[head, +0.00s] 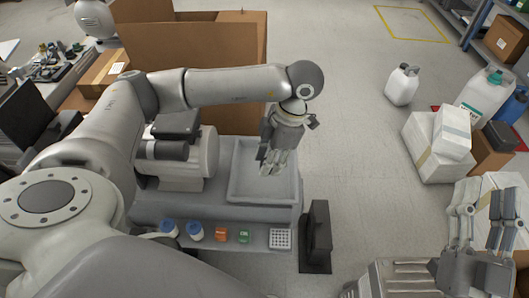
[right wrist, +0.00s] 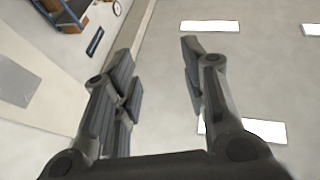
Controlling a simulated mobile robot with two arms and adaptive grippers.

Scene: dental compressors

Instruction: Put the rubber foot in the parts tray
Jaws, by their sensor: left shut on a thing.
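The parts tray (head: 239,187) is a shallow light grey tray on the grey bench, in the middle of the head view. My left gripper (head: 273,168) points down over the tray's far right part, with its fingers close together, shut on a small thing. That thing, taken to be the rubber foot, is mostly hidden by the fingers, and I cannot make out its shape. I see no rubber foot lying loose. My right gripper (head: 480,208) is at the lower right of the head view, away from the tray. In the right wrist view its fingers (right wrist: 157,55) are apart and empty.
Blue-capped jars (head: 194,232), an orange item (head: 221,233), a green item (head: 244,236) and a white perforated block (head: 280,239) line the bench's front ledge. A compressor (head: 187,160) stands left of the tray. Cardboard (head: 190,60) stands behind. White boxes (head: 437,145) are at right.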

